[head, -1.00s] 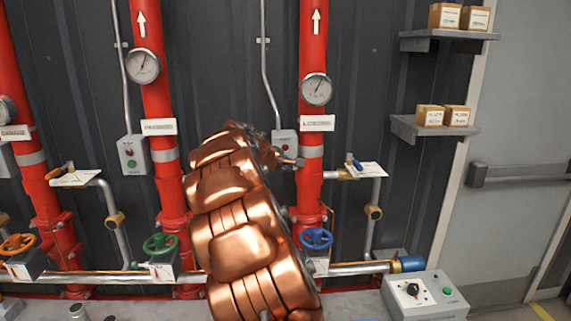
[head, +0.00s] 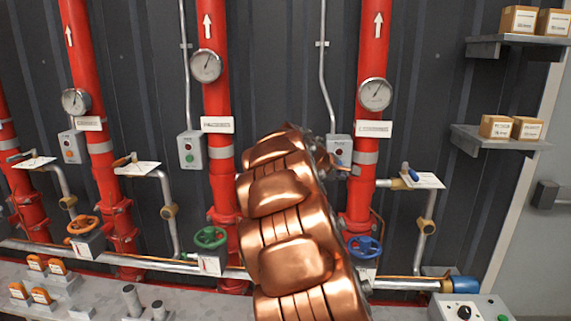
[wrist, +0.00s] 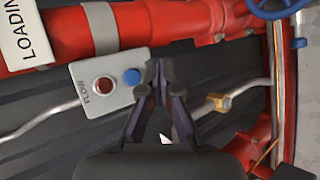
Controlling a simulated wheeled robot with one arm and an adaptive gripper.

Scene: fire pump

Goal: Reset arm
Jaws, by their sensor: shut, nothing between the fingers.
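My gripper (wrist: 160,66) is shut and empty in the wrist view. Its fingertips are close beside the blue button (wrist: 132,76) of a grey box (wrist: 110,90) marked FLOW, which also carries a red button (wrist: 104,85). I cannot tell whether the tips touch the box. In the head view the gripper (head: 350,171) is small and partly hidden, just below a grey box (head: 340,148) by the right pipe.
Red pipes (head: 217,105) with gauges (head: 375,94) line the dark wall. Below are a green wheel (head: 210,237), a blue wheel (head: 366,247) and an orange wheel (head: 82,225). Shelves (head: 500,139) with cartons stand right. A grey control box (head: 468,308) sits low at right.

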